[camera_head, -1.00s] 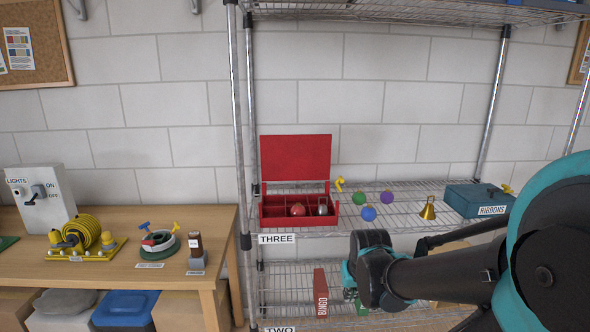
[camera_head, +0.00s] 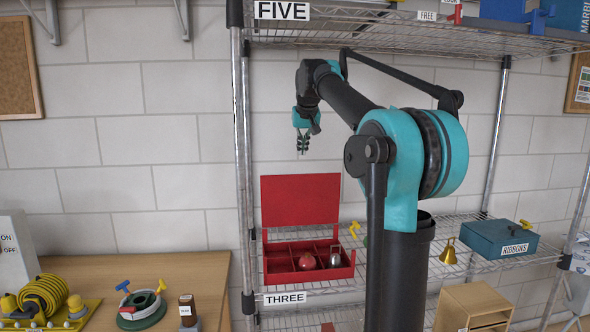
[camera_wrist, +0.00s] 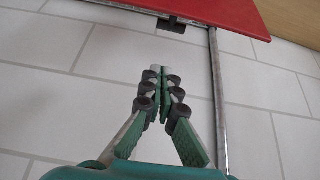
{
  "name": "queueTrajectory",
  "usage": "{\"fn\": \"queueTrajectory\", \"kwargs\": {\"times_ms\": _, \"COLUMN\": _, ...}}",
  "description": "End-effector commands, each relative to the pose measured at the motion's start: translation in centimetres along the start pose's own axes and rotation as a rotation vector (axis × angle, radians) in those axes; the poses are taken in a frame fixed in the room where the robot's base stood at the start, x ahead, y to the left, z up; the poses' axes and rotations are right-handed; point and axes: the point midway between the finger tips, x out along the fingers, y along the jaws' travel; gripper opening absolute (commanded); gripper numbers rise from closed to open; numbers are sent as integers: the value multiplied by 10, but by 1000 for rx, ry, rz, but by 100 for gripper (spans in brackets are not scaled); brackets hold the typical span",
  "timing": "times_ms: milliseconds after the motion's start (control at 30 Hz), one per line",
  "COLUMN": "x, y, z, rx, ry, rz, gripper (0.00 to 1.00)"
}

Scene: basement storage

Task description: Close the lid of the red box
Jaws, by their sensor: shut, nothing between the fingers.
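The red box (camera_head: 350,272) sits on the wire shelf marked THREE, at its left end. Its lid (camera_head: 300,199) stands upright at the back, so the box is open. Its compartments hold a red ball (camera_head: 307,262) and a silver bell-like object (camera_head: 335,256). My gripper (camera_head: 303,148) points down above the lid, apart from it, with its fingers together and empty. In the wrist view my gripper (camera_wrist: 163,72) is shut in front of the white wall, and a red panel, apparently the lid (camera_wrist: 205,10), shows at the top edge.
A teal box marked RIBBONS (camera_head: 500,238) and a gold bell (camera_head: 449,251) stand to the right on the same shelf. The shelf marked FIVE (camera_head: 400,30) is overhead. A shelf post (camera_head: 241,150) rises left of the box. A wooden table (camera_head: 150,280) stands at left.

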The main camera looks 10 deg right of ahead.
Motion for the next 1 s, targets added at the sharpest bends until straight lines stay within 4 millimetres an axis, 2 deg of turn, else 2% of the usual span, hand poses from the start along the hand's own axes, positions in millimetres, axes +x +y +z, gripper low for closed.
{"fn": "queueTrajectory", "kwargs": {"times_ms": 133, "x": -3, "y": -1, "z": -7, "rx": 0, "ry": 4, "rz": 0, "gripper": 0}}
{"fn": "queueTrajectory", "kwargs": {"times_ms": 267, "x": 11, "y": -1, "z": -8, "rx": 0, "ry": 5, "rz": 0, "gripper": 0}}
{"fn": "queueTrajectory", "kwargs": {"times_ms": 700, "x": 96, "y": -1, "z": -8, "rx": 0, "ry": 4, "rz": 0, "gripper": 0}}
{"fn": "queueTrajectory", "kwargs": {"times_ms": 1000, "x": 83, "y": -1, "z": 25, "rx": 0, "ry": 4, "rz": 0, "gripper": 0}}
